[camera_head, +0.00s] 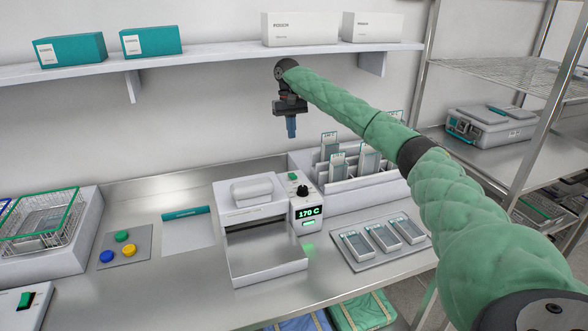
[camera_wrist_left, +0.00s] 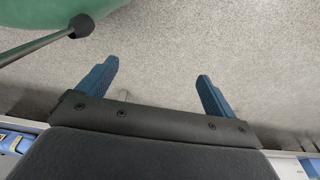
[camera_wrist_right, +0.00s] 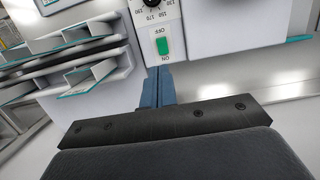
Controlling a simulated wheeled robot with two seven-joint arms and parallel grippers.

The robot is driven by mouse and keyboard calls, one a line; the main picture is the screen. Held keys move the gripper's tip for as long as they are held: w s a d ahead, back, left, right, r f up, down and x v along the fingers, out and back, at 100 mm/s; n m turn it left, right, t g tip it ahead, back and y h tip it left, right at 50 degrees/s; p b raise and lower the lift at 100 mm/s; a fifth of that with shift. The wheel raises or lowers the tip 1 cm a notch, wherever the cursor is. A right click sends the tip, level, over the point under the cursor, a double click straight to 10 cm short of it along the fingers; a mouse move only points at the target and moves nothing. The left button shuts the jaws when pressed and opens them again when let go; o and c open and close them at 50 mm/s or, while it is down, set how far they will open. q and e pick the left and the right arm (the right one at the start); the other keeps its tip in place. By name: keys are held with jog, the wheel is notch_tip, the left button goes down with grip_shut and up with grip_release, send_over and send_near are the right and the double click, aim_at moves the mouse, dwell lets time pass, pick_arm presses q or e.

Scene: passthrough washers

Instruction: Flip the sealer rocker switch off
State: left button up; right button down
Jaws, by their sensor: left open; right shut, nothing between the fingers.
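The sealer (camera_head: 246,200) is a white machine in the middle of the bench, its display reading 170 C. Its green rocker switch (camera_head: 292,177) is on the control box, behind a black knob (camera_head: 302,190). In the right wrist view the rocker (camera_wrist_right: 162,46) shows between the labels OFF and ON, near the numbered dial (camera_wrist_right: 152,3). My right gripper (camera_head: 291,135) is shut and empty, pointing down above the rocker and apart from it. It also shows in the right wrist view (camera_wrist_right: 158,76). My left gripper (camera_wrist_left: 157,82) is open and empty over the floor.
A rack of pouches (camera_head: 345,165) stands just right of the sealer, with a tray of small boxes (camera_head: 380,238) in front of it. Another green switch is on a white box (camera_head: 28,300) at lower left. A wall shelf (camera_head: 200,60) runs behind my right arm.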

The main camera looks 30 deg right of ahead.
jog(key=p, duration=0.3)
send_near(295, 176)
jog(key=shift+a+f, duration=0.1)
jog(key=shift+f, duration=0.05)
jog(key=f+p, duration=0.1)
jog(key=f, duration=0.1)
jog(key=s+f+p, duration=0.1)
jog(key=f, duration=0.2)
jog(key=shift+a+f+p, duration=0.1)
jog(key=shift+p, duration=0.25)
jog(key=shift+s+f, duration=0.15)
jog(key=shift+f, duration=0.5)
pick_arm(q)
jog(key=s+a+f, duration=0.3)
jog(key=s+f, duration=0.2)
jog(key=s, duration=0.6)
